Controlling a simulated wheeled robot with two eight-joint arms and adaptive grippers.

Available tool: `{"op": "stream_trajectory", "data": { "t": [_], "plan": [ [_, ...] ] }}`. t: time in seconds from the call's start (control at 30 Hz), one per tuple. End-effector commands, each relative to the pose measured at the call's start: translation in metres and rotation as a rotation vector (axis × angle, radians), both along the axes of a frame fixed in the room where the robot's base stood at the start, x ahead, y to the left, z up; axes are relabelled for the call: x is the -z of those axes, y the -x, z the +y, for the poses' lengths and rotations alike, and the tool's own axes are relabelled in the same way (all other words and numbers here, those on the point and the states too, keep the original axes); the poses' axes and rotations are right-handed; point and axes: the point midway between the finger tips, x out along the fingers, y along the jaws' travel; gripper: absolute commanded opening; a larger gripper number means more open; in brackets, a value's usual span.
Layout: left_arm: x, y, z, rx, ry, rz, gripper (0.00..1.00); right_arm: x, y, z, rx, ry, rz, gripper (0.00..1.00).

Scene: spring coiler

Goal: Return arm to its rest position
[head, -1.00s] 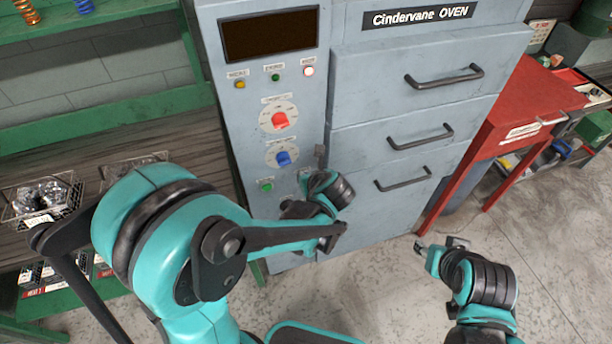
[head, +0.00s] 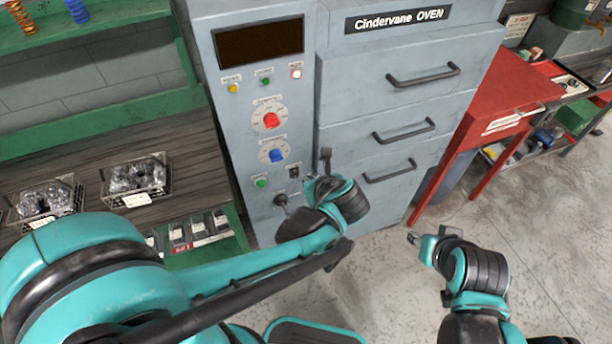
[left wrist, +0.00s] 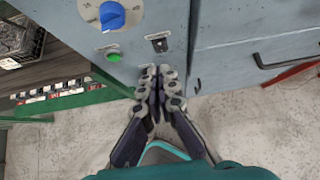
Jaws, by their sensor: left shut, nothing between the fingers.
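My left arm comes in from the lower left in the head view. Its gripper (head: 324,160) is in front of the lower part of the oven (head: 400,100), right of the dials. In the left wrist view the left gripper's fingers (left wrist: 158,75) are together with nothing between them, below a small black switch (left wrist: 159,43) and right of the green button (left wrist: 113,57). I cannot tell whether they touch the panel. My right gripper (head: 414,238) hangs over the floor to the right; its jaw state is unclear.
The oven panel has a red dial (head: 271,119) and a blue dial (head: 273,155). Wire baskets (head: 137,199) stand on the wooden shelf at left. A red table (head: 512,105) stands right of the oven. The floor (head: 560,240) at right is clear.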

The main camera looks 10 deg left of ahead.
Motion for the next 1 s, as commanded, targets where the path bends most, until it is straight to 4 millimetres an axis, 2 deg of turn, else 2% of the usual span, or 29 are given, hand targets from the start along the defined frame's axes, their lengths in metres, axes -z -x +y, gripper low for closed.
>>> {"op": "stream_trajectory", "data": {
  "t": [0.7,0.77,0.87,1.0],
  "plan": [
    [-0.005,0.004,0.001,-0.026,0.03,-0.01,0.0,-0.002,0.0,0.0,0.0,0.0,0.0,0.4],
    [-0.006,0.008,0.007,-0.082,0.091,-0.028,0.0,-0.002,0.0,0.0,0.0,0.0,0.0,0.4],
    [-0.009,0.021,0.022,-0.261,0.288,-0.088,0.0,-0.002,0.0,0.0,0.0,0.0,0.0,0.4],
    [-0.015,0.049,0.046,-0.668,0.693,-0.215,0.0,-0.001,0.0,0.0,0.0,0.0,0.0,0.4]
  ]
}}
